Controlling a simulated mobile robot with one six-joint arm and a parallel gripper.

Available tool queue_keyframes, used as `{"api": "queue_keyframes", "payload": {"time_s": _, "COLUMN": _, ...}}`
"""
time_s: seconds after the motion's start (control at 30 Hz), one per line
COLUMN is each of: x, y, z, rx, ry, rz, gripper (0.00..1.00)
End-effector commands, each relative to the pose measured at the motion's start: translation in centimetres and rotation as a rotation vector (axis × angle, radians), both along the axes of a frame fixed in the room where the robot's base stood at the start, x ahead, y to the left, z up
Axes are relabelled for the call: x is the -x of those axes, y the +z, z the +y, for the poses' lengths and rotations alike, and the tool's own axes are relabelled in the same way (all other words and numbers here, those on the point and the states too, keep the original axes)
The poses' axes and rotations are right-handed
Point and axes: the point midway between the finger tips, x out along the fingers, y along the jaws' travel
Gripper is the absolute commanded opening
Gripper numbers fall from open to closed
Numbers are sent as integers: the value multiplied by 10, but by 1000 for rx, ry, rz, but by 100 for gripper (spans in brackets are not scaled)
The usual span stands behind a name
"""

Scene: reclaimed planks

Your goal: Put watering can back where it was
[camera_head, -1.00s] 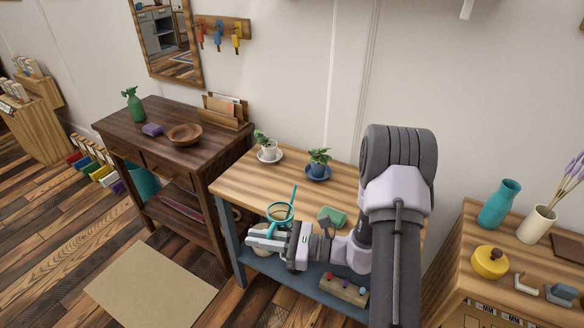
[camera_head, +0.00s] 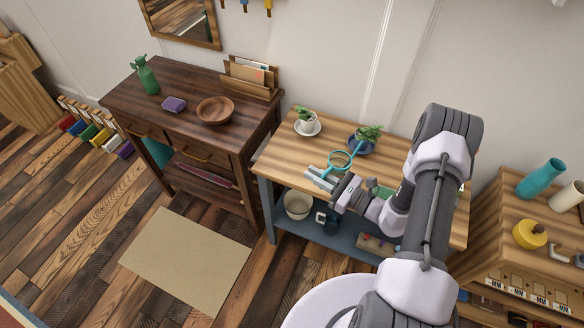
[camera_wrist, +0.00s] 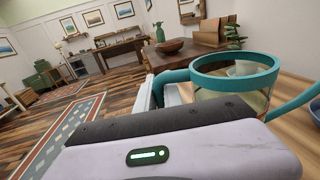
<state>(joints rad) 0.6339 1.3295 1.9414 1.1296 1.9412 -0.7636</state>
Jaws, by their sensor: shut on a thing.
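The watering can (camera_head: 341,160) has a teal rim, a teal spout and handle, and a see-through body. My gripper (camera_head: 322,178) is shut on it, over the plank-topped bench (camera_head: 283,158), in front of the potted plants. The can also fills the right of the wrist view (camera_wrist: 232,76), where the rim is uppermost and roughly level. One gripper finger (camera_wrist: 160,92) shows beside its teal handle. I cannot tell how high the can is above the bench top.
A plant in a white pot (camera_head: 305,119) and one in a blue pot (camera_head: 367,135) stand at the bench's back. A green block (camera_head: 384,191) is partly behind my arm. The lower shelf holds a cream pot (camera_head: 298,206) and dark mug (camera_head: 329,222). The bench's left end is clear.

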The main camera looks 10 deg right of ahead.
Motion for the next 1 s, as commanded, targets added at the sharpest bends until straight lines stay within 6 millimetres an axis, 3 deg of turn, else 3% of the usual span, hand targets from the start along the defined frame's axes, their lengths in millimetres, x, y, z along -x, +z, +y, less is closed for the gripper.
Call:
{"api": "queue_keyframes", "payload": {"time_s": 0.2, "x": -47, "y": -8, "z": 43, "rx": 2, "ry": 6, "rz": -3, "gripper": 0}}
{"api": "queue_keyframes", "payload": {"time_s": 0.4, "x": -73, "y": -10, "z": 64, "rx": 0, "ry": 1, "rz": -1, "gripper": 0}}
{"api": "queue_keyframes", "payload": {"time_s": 0.47, "x": -75, "y": -13, "z": 65, "rx": 0, "ry": 0, "rz": -1, "gripper": 0}}
{"api": "queue_keyframes", "payload": {"time_s": 0.67, "x": -75, "y": -46, "z": 65, "rx": -1, "ry": 0, "rz": -1, "gripper": 0}}
{"api": "queue_keyframes", "payload": {"time_s": 1.0, "x": -75, "y": -48, "z": 65, "rx": -1, "ry": 0, "rz": -1, "gripper": 0}}
